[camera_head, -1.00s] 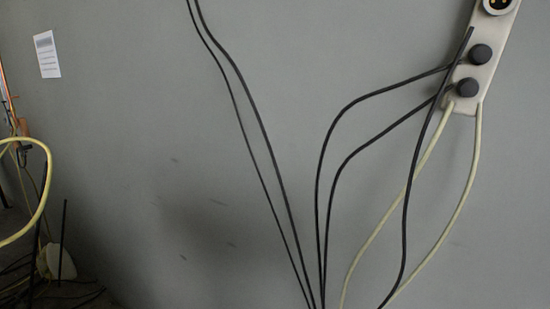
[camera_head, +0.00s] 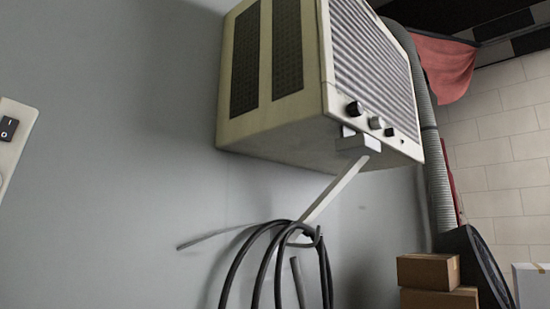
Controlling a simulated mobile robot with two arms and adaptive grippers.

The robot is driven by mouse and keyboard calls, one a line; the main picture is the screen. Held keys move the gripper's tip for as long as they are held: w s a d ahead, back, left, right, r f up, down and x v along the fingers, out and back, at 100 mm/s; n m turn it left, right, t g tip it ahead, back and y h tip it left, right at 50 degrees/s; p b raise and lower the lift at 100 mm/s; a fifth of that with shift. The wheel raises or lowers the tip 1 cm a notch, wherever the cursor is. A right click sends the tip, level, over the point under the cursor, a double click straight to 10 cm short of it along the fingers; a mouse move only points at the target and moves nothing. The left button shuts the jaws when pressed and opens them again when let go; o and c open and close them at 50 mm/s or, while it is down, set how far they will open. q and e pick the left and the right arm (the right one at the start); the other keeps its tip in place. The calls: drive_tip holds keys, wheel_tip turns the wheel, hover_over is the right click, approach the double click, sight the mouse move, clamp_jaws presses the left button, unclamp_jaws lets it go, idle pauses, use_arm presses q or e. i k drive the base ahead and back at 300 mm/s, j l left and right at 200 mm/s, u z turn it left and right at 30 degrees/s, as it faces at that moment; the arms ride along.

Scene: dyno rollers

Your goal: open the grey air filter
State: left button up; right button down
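No grey air filter can be made out for sure in the head view. A cream box-shaped unit (camera_head: 270,125) with a slatted grey front, dark mesh side panels and several knobs is fixed high on the grey wall. A slanted metal bracket (camera_head: 335,192) supports it from below. I cannot tell whether this unit has to do with the filter. Neither of my grippers is in view.
Black cable loops (camera_head: 262,265) hang below the unit. A ribbed grey duct (camera_head: 437,185) runs down beside it. Cardboard boxes (camera_head: 428,271) are stacked at the lower right before a white block wall (camera_head: 507,160). A switch plate (camera_head: 12,135) is at the left edge.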

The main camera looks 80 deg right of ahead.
sight(349, 143)
drive_tip(key=z, duration=2.95)
drive_tip(key=k+l+u, duration=0.15)
drive_tip(key=k+l, duration=0.15)
drive_tip(key=k, duration=0.05)
